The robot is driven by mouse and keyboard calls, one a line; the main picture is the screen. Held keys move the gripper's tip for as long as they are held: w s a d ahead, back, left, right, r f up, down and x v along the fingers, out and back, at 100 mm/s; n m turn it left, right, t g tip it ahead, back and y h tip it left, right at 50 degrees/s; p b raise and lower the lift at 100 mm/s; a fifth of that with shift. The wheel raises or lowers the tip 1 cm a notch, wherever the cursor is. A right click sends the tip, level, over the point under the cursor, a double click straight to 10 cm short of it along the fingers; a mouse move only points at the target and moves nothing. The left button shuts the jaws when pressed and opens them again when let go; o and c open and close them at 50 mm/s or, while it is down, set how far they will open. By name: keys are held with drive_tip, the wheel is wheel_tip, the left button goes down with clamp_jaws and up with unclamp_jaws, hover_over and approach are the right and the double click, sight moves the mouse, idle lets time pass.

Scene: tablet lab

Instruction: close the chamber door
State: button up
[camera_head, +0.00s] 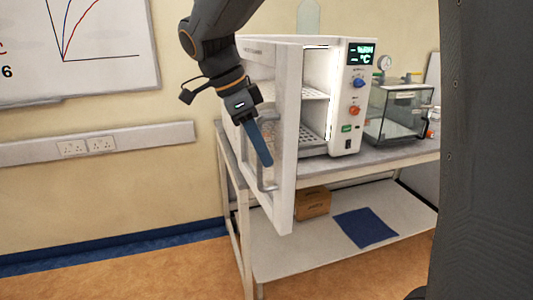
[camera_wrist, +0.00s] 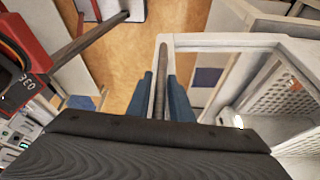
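The white chamber (camera_head: 349,105) stands on a bench with its door (camera_head: 287,130) wide open, swung out towards me. The door's outer face carries a grey bar handle (camera_head: 266,184). My gripper (camera_head: 265,162), with blue fingers, is at this handle on the door's outer side. In the wrist view a dark bar, which looks like the handle (camera_wrist: 161,85), runs between the two fingers (camera_wrist: 164,95). The fingers are parted around it, but I cannot tell whether they press on it. The door (camera_wrist: 220,42) also shows there, to the right of the bar.
A glass box (camera_head: 395,122) stands to the right of the chamber on the bench (camera_head: 385,158). A cardboard box (camera_head: 313,203) and a blue sheet (camera_head: 365,228) lie on the lower shelf. Floor to the left of the bench is free.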

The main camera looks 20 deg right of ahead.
drive_tip(key=shift+x, duration=1.15)
clamp_jaws()
